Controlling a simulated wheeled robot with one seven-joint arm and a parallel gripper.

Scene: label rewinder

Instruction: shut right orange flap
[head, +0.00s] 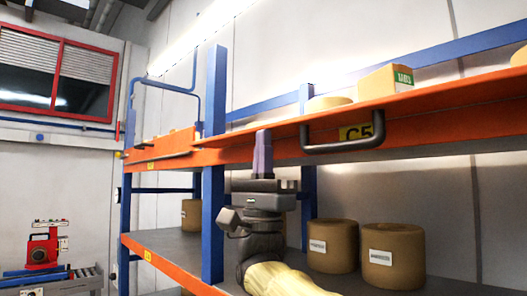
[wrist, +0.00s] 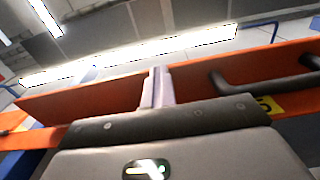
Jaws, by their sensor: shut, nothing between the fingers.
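The right orange flap (head: 430,101) runs along the front of the upper shelf in the head view. It looks tilted outward, with a dark bar handle (head: 343,147) on its outer face beside a yellow C5 label (head: 356,132). In the wrist view the flap (wrist: 95,97) crosses behind my fingers, with the handle (wrist: 262,82) to the right. My gripper (head: 262,135) points upward, left of the handle, its fingers (wrist: 157,85) shut and empty. I cannot tell whether the fingertips touch the flap.
A left orange flap (head: 160,145) stands on the same shelf beyond a blue post (head: 214,160). Boxes and rolls, such as a tan box (head: 385,82), sit behind the right flap. Brown rolls (head: 392,256) stand on the lower shelf. A red machine (head: 41,250) is at far left.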

